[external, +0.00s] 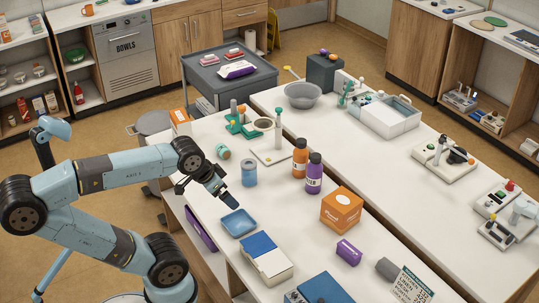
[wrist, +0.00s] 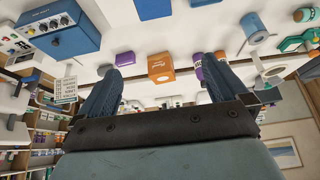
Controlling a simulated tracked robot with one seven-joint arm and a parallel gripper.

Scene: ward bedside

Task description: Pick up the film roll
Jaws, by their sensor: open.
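The film roll appears to be the short blue cylinder (external: 249,173) with a pale top, standing upright on the near white table. It also shows in the wrist view as a blue roll (wrist: 255,27) at the upper right. My gripper (external: 224,194) is in the air over the table's near edge, to the left of the roll and apart from it. In the wrist view its two fingers (wrist: 160,65) are spread with nothing held between them.
A blue tray (external: 238,222) lies close below my gripper. An orange box (external: 341,208) stands further right. Bare table surrounds the roll.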

